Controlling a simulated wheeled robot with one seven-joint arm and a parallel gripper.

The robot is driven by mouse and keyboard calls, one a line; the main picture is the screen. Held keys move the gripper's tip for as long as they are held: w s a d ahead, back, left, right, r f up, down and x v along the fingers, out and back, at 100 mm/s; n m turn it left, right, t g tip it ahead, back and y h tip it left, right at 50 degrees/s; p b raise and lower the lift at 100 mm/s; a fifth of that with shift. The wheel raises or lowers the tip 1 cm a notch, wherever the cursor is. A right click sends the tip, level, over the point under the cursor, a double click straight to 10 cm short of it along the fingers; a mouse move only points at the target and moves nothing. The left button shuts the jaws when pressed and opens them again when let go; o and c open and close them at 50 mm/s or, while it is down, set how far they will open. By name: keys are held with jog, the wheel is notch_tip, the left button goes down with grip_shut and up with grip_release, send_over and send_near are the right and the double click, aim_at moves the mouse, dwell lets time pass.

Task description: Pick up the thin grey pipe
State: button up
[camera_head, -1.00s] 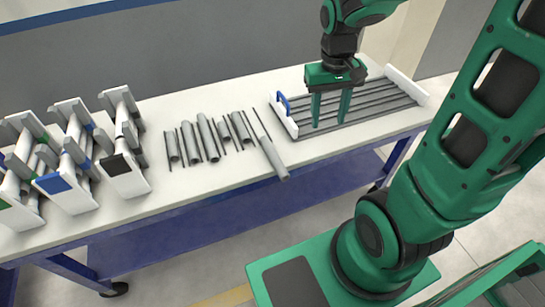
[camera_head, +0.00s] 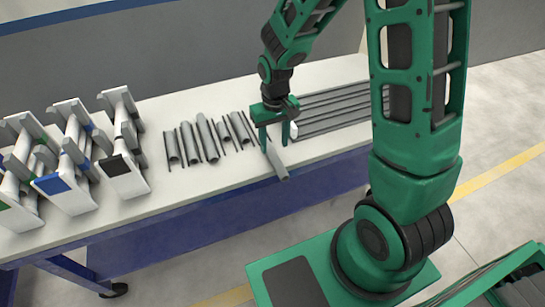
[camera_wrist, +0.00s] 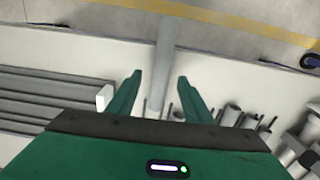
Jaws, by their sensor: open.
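My gripper (camera_head: 274,147) is open over the front part of the table. Between and beyond its fingers in the wrist view (camera_wrist: 160,80) lies a grey pipe (camera_wrist: 164,50), which sticks out past the table edge. In the head view this pipe (camera_head: 277,162) shows below the fingers, its upper part hidden by them. The fingers stand on either side of it; contact cannot be told. Several thin grey pipes, one of them (camera_head: 221,135) left of the gripper, lie among thicker grey pipes (camera_head: 207,138). Which thin pipe is meant cannot be told.
Long grey bars (camera_head: 330,108) lie in a tray right of my gripper, partly hidden by my arm.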

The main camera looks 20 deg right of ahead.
aim_at(273, 154)
jog(key=shift+a+f, duration=0.15)
jog(key=shift+f, duration=2.5)
jog(key=c, duration=1.1)
